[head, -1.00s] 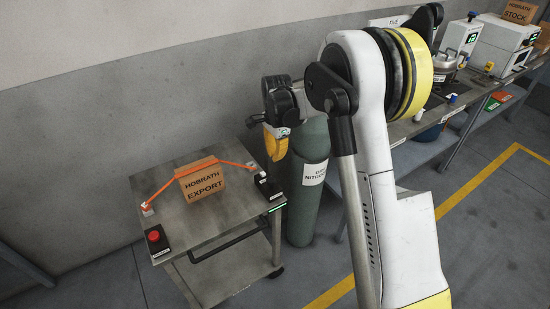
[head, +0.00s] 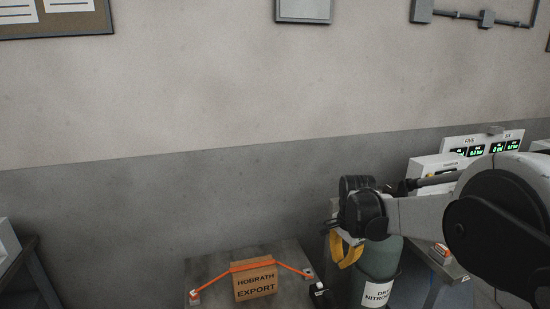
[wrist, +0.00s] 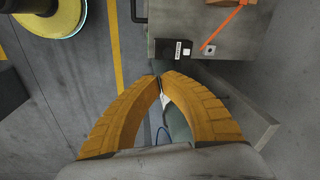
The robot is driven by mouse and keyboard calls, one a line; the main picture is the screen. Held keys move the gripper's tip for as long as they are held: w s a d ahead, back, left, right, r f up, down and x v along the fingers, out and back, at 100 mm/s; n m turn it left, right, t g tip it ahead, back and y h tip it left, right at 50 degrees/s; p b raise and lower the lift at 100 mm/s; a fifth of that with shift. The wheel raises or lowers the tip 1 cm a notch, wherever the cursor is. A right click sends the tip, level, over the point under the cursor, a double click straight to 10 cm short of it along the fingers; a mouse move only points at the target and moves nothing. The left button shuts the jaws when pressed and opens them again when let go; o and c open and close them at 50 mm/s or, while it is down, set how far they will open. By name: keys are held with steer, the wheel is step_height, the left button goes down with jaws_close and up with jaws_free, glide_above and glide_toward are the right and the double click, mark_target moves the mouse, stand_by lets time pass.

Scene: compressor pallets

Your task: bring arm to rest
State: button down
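My gripper (head: 347,254) hangs at the end of my arm at the right of the head view, in front of the wall and beside the green cylinder. In the wrist view its two yellow fingers (wrist: 160,76) bow outward and meet at the tips. Nothing shows held between them. The gripper is apart from the brown "HOBRATH EXPORT" box (head: 255,281), which stands on the grey cart (head: 220,268) with an orange strap (head: 213,279) across it.
The green cylinder (head: 377,272) stands right of the cart; it also shows below the fingers in the wrist view (wrist: 178,125). A bench with instruments (head: 436,166) is at the right. A black device (wrist: 172,50) sits on the cart's edge. Wall above the cart is clear.

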steer(key=s+r+n+t+b, duration=0.15)
steer(key=s+r+n, duration=0.25)
steer(key=s, duration=0.5)
steer(key=s+r+n+t, duration=0.2)
steer(key=s+r+n, duration=0.25)
steer(key=s, duration=0.55)
steer(key=s+a+f+n+t, duration=0.1)
steer(key=s+f+n+t, duration=0.1)
steer(key=s, duration=0.5)
steer(key=shift+s+n, duration=0.15)
steer(key=shift+n, duration=0.7)
steer(key=shift+a+f+b, duration=0.1)
steer(key=shift+b, duration=0.2)
step_height(320, 180, down, 12)
steer(key=d+b, duration=0.1)
steer(key=b, duration=1.1)
steer(key=shift+d, duration=0.3)
